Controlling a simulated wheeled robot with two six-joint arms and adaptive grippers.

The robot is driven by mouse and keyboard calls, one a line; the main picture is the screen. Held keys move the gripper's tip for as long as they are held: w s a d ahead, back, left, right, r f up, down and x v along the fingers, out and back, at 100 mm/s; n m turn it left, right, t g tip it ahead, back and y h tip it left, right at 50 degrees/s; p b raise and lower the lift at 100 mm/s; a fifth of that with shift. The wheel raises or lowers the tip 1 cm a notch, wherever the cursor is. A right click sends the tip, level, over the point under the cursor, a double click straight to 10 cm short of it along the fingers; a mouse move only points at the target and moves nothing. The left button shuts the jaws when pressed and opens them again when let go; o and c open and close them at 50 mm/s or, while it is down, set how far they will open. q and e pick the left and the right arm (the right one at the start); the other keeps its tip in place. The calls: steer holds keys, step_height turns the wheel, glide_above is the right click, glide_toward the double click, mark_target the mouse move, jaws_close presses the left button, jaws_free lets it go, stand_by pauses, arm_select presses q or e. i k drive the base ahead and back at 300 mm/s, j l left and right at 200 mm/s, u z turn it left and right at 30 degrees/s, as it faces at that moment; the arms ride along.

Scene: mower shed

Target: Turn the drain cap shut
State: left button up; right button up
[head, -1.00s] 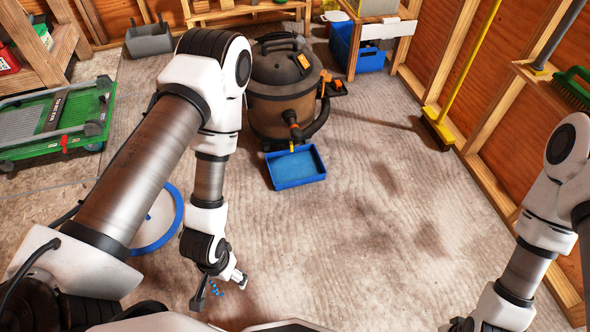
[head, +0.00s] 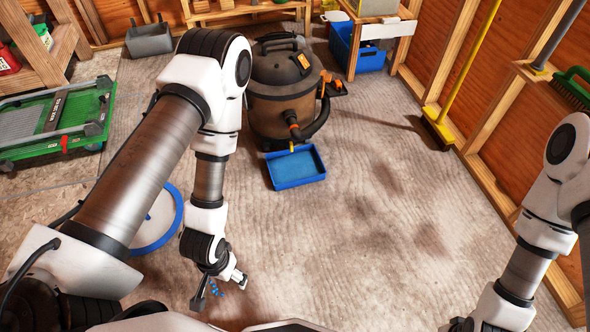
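A brown shop vacuum (head: 281,88) with a dark lid stands on the floor at the top centre. A small yellow part (head: 291,148), which may be the drain cap, shows low on its front; it is too small to tell whether it is shut. A shallow blue tray (head: 285,185) lies just below it. My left gripper (head: 218,287) hangs low, well in front of the tray and apart from the vacuum. Small blue bits show at its fingers; I cannot tell whether it is open. My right gripper (head: 460,325) is mostly cut off at the bottom edge.
A black hose (head: 318,122) curves along the vacuum's right side. A green cart (head: 55,120) is at left, and a blue-rimmed round object (head: 172,226) lies partly behind my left arm. A yellow-handled broom (head: 440,128) leans by the right wall. The central floor is clear.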

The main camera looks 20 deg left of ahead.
mark_target(290, 143)
steer(key=i+l+u, duration=0.15)
steer(key=i+l, duration=0.2)
steer(key=i+l+u, duration=0.2)
steer(key=i+l, duration=0.25)
steer(key=i+l+u, duration=0.15)
steer(key=i+l, duration=0.25)
steer(key=i+l+u, duration=0.2)
steer(key=l, duration=0.4)
steer(key=i+j, duration=0.05)
steer(key=i, duration=0.05)
